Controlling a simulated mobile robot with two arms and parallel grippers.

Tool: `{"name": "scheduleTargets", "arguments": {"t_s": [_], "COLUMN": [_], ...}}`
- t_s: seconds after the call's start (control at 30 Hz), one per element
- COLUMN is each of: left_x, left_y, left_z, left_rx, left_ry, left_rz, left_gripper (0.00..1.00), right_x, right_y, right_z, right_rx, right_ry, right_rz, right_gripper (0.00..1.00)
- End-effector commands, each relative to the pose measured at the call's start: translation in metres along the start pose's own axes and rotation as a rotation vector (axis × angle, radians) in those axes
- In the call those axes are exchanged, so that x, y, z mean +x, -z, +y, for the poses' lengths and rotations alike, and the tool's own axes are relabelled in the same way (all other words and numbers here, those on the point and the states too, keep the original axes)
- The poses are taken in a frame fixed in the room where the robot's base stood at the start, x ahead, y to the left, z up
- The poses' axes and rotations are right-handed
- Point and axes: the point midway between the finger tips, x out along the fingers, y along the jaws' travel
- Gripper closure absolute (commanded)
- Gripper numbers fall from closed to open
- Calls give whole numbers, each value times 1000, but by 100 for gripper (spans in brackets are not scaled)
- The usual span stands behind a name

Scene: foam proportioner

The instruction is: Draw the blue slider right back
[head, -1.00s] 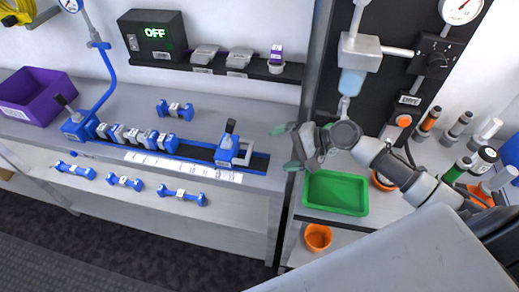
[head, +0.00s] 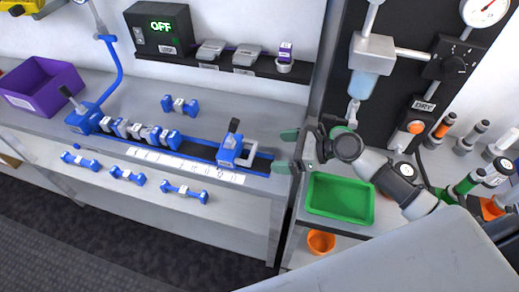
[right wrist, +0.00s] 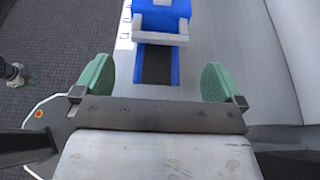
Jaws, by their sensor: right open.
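The blue slider (head: 230,150), with a black lever and a pale grey handle, stands near the right end of a dark rail (head: 262,164) on the grey bench. In the right wrist view the slider (right wrist: 160,14) is at the top, with its grey handle across its near side. My right gripper (head: 288,152) is open, just right of the slider and apart from it. In the right wrist view its green fingertips (right wrist: 157,82) are spread either side of the rail's line, with nothing between them.
Several blue-ended pieces (head: 140,131) stand along the rail by the blue block at its left end. A purple bin (head: 45,86) is at the far left. A green tray (head: 340,197) and an orange cup (head: 320,242) are below my right arm. An OFF display (head: 162,27) hangs behind.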

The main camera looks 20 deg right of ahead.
Motion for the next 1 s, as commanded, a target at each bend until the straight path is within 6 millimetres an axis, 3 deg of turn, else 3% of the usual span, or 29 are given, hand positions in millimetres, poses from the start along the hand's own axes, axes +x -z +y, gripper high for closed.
{"name": "scheduleTargets", "arguments": {"t_s": [0.2, 0.33, 0.5, 0.77, 0.87, 1.0], "left_x": [-7, -8, -9, -9, -9, -9], "left_y": [1, 1, 2, 2, 2, 2], "left_z": [0, 0, 1, 1, 1, 1], "left_rx": [-1, -1, -1, -1, -1, -1], "left_ry": [0, -1, -1, -2, -2, -2], "left_rz": [0, 0, 1, 1, 1, 1], "left_gripper": [57, 57, 57, 57, 57, 57], "right_x": [43, 61, 72, 74, 74, 74], "right_y": [-2, -1, 0, 0, 0, 0], "right_z": [0, 0, 0, 0, 0, 0], "right_rx": [0, -1, -2, -3, -3, -3], "right_ry": [1, 0, 0, 1, 1, 1], "right_rz": [-2, -1, 1, 1, 1, 1], "right_gripper": [0, 0, 0, 0, 11, 32]}}
